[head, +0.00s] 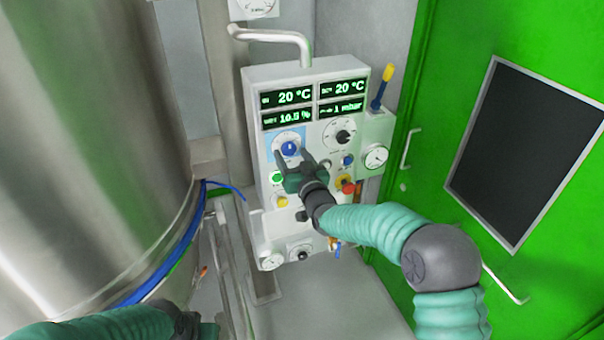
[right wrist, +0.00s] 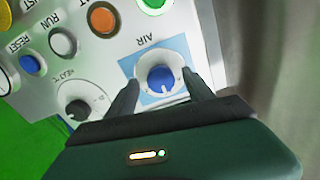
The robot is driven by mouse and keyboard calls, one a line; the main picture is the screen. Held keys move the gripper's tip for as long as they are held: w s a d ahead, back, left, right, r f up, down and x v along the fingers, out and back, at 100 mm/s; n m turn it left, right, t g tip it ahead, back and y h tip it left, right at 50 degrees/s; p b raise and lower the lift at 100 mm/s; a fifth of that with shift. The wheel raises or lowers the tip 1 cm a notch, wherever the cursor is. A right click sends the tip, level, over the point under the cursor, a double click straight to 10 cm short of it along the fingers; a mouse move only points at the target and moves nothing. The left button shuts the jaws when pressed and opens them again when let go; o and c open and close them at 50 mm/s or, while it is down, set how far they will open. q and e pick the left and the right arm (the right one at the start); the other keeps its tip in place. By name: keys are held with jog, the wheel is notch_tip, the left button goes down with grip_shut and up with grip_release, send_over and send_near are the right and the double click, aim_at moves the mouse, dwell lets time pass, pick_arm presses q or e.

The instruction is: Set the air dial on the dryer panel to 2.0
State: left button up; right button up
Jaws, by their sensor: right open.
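The dryer panel (head: 252,112) is a pale box with several green-lit readouts. Its air dial is a blue knob (head: 289,147) on a light-blue patch at the upper left; in the right wrist view the knob (right wrist: 161,78) sits under the word AIR. A white mark shows on the knob's lower edge there; the scale numbers are unreadable. My right gripper (head: 291,159) is open at the dial; in the right wrist view its fingers (right wrist: 160,86) stand either side of the knob, apparently with gaps. My left gripper (head: 196,326) shows partly at the bottom edge; its fingers are unclear.
A black-knobbed heat dial (head: 341,134) sits right of the air dial. Several coloured buttons, including a red knob (head: 348,187), lie below. A large steel vessel (head: 90,130) fills the left; a green door (head: 440,130) stands right.

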jog(key=b+v, duration=0.4)
jog(key=v, duration=1.1)
jog(key=shift+s+b, duration=0.25)
jog(key=shift+b, duration=0.15)
jog(key=shift+d, duration=0.1)
jog(key=s+d+f+g+h, duration=0.2)
jog(key=s+d+f+g, duration=0.15)
jog(key=f, duration=0.35)
jog(key=s+d+f+g+h, duration=0.2)
jog(key=s+d+f+g, duration=0.15)
jog(key=f, duration=0.25)
jog(key=s+d+f+g, duration=0.2)
jog(key=s+f, duration=0.1)
jog(key=s, duration=0.4)
jog(key=s+d+f+m+g+h+b, duration=0.1)
jog(key=s+d+f+g, duration=0.2)
jog(key=s, duration=0.3)
jog(key=s+d+f+g, duration=0.2)
jog(key=s+f, duration=0.3)
jog(key=s, duration=0.2)
jog(key=shift+s+d+m+g+h+b, duration=0.25)
jog(key=shift+s+m+g+h+b, duration=0.05)
jog(key=shift+m, duration=0.1)
